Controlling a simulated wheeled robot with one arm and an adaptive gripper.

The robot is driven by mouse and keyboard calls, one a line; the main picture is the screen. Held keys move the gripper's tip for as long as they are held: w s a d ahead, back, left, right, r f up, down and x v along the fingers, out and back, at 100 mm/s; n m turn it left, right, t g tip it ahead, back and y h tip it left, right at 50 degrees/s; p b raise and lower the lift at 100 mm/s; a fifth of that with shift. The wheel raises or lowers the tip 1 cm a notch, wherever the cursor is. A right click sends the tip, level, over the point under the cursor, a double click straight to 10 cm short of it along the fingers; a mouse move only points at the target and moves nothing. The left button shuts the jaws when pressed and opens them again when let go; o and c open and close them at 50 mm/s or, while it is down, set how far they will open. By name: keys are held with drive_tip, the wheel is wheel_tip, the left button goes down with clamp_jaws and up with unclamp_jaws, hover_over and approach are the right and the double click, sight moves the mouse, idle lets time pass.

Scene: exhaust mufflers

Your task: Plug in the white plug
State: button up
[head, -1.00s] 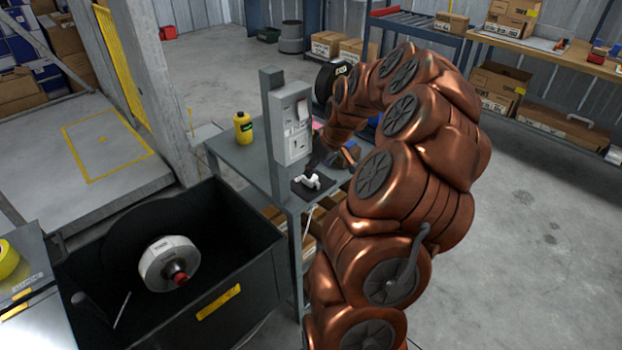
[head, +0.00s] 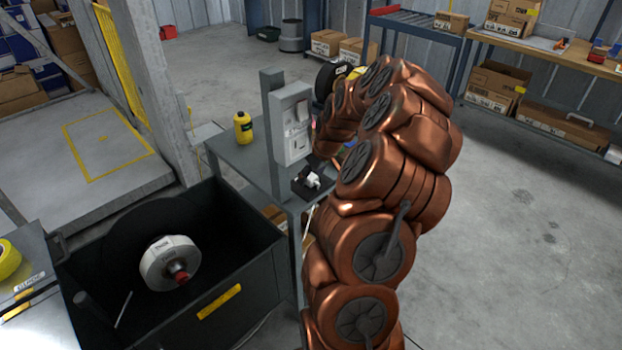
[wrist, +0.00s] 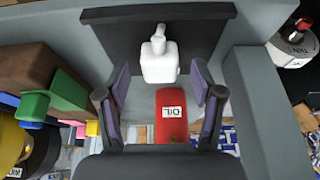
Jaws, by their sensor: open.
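In the wrist view the plug (wrist: 159,66) has a blocky body and a narrower stub pointing away from me. My gripper (wrist: 160,84) is open, with one finger to each side and the plug's body centred just ahead of or between the tips, touching neither. In the head view my dark gripper is partly hidden by my arm, close over the plug. A grey upright box (head: 291,125) with a socket-like panel stands behind the pad.
A yellow bottle (head: 243,128) stands on the table left of the box. A black bin (head: 235,305) with a white reel is at front left. The wrist view shows a red oil container (wrist: 171,118) below the plug and coloured blocks (wrist: 50,100) at left.

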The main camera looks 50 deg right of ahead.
sight(312, 177)
drive_tip(key=c, duration=1.2)
drive_tip(key=shift+o, duration=0.2)
drive_tip(key=shift+r, duration=0.15)
drive_tip(key=shift+r, duration=1.45)
drive_tip(key=shift+s+r+b, duration=0.15)
drive_tip(key=shift+r+b, duration=0.1)
drive_tip(key=shift+b, duration=0.05)
drive_tip(key=s+b, duration=0.2)
drive_tip(key=s, duration=1.5)
drive_tip(key=shift+s+a, duration=0.2)
drive_tip(key=shift+s, duration=0.2)
